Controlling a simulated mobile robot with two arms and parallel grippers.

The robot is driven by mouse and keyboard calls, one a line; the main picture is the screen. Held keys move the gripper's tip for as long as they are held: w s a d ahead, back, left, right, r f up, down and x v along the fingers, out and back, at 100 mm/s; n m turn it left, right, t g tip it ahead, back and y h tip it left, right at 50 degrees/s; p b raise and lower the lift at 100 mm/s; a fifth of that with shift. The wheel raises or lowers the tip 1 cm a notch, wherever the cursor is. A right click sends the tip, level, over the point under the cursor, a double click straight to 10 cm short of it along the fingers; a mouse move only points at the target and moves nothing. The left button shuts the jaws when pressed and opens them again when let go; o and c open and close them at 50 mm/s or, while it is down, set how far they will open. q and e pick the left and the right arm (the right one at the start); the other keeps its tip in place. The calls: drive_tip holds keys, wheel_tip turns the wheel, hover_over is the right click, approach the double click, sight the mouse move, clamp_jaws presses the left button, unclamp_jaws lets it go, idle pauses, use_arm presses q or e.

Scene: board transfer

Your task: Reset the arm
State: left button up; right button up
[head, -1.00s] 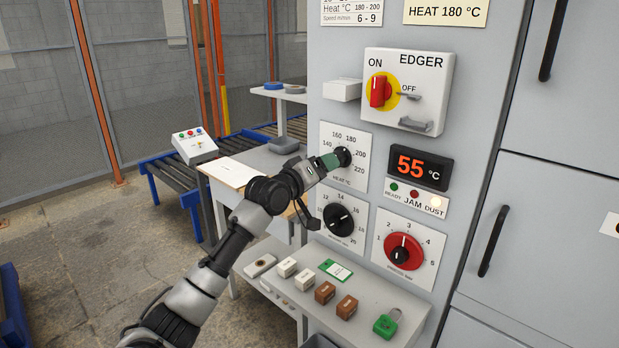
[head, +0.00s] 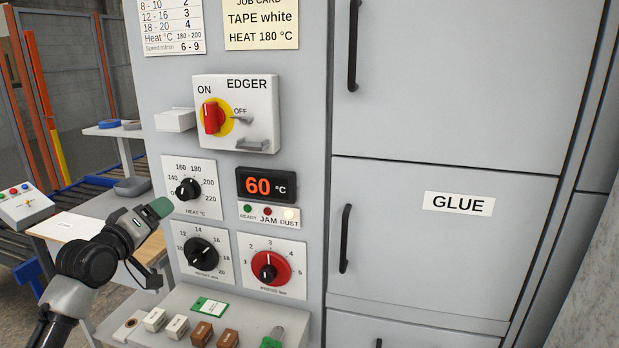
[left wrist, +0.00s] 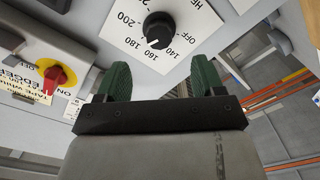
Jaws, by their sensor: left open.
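My left gripper (head: 160,207) shows green fingertips beside the lower left of the heat knob (head: 188,189) in the head view. In the left wrist view its two green fingers (left wrist: 162,82) are spread apart with nothing between them. The heat knob (left wrist: 158,29) is black on a white dial plate and stands beyond the fingertips, apart from them. My right gripper is in neither view.
The red EDGER switch (head: 213,117) sits above the heat dial. The display (head: 266,185) reads 60 °C. A black knob (head: 201,254) and a red knob (head: 270,268) are below. A shelf (head: 262,313) holds several small blocks and a green card. The GLUE cabinet door (head: 420,230) is at right.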

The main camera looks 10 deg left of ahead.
use_arm(q)
drive_tip(key=s+d+f+m+g, duration=0.25)
drive_tip(key=s+d+f, duration=0.2)
drive_tip(key=f, duration=0.35)
drive_tip(key=s+d+f+m+g, duration=0.2)
drive_tip(key=s+d+f+g, duration=0.15)
drive_tip(key=d+f, duration=0.35)
drive_tip(key=s+d+f+m+g, duration=0.2)
drive_tip(key=s+d+f, duration=0.25)
drive_tip(key=f, duration=0.45)
drive_tip(key=s+d+f+m+g+y, duration=0.1)
drive_tip(key=s+d+f+m+g, duration=0.15)
drive_tip(key=s, duration=0.85)
drive_tip(key=s+d+f+m+g, duration=0.1)
drive_tip(key=s+d+f+g, duration=0.3)
drive_tip(key=s, duration=0.8)
wheel_tip(320, 180, down, 23)
drive_tip(key=g, duration=0.1)
drive_tip(key=s+a+f+g+p, duration=0.1)
drive_tip(key=s+a+f, duration=0.1)
drive_tip(key=s+f, duration=1.4)
drive_tip(key=shift+s+a+f+y+p, duration=0.3)
drive_tip(key=shift+a+f, duration=0.1)
drive_tip(key=shift+f, duration=0.45)
